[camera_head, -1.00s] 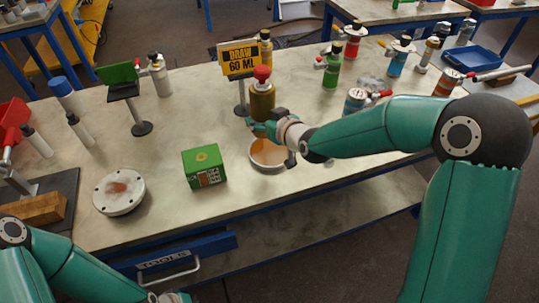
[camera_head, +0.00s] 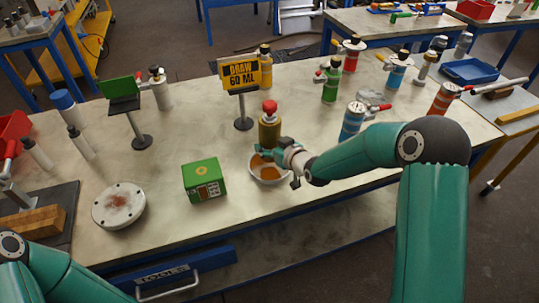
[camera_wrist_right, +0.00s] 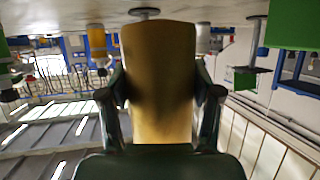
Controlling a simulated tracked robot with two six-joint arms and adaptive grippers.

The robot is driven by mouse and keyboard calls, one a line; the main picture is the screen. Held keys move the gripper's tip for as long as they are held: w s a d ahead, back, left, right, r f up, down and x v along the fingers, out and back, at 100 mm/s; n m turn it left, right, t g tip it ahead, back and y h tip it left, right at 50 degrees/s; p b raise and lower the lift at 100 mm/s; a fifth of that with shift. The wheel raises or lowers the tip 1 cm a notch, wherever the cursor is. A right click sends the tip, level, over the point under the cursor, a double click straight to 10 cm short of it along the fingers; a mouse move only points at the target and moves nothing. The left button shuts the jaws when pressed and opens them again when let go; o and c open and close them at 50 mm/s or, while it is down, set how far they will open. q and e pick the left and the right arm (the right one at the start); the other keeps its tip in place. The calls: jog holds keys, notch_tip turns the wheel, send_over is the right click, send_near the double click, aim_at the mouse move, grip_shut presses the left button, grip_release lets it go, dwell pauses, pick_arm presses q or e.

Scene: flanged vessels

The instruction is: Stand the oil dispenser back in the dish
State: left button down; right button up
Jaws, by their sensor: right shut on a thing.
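The oil dispenser (camera_head: 269,130) is an amber bottle with a red cap. It stands upright in my right gripper (camera_head: 268,152), which is shut on its lower part. In the right wrist view the amber body (camera_wrist_right: 158,60) fills the space between the two dark fingers (camera_wrist_right: 160,105). The dish (camera_head: 276,181) is a shallow, pale round bowl with an orange-brown inside, directly below the gripper. The gripper hides the bottle's base and part of the dish, so I cannot tell whether they touch. My left gripper is out of view; only its arm shows at the lower left.
A green box (camera_head: 204,181) and a round flanged plate (camera_head: 118,205) lie left of the dish. A blue striped bottle (camera_head: 351,122) stands to the right. The bench in front of the dish is clear.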

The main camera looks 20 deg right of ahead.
jog(key=shift+f, duration=2.4)
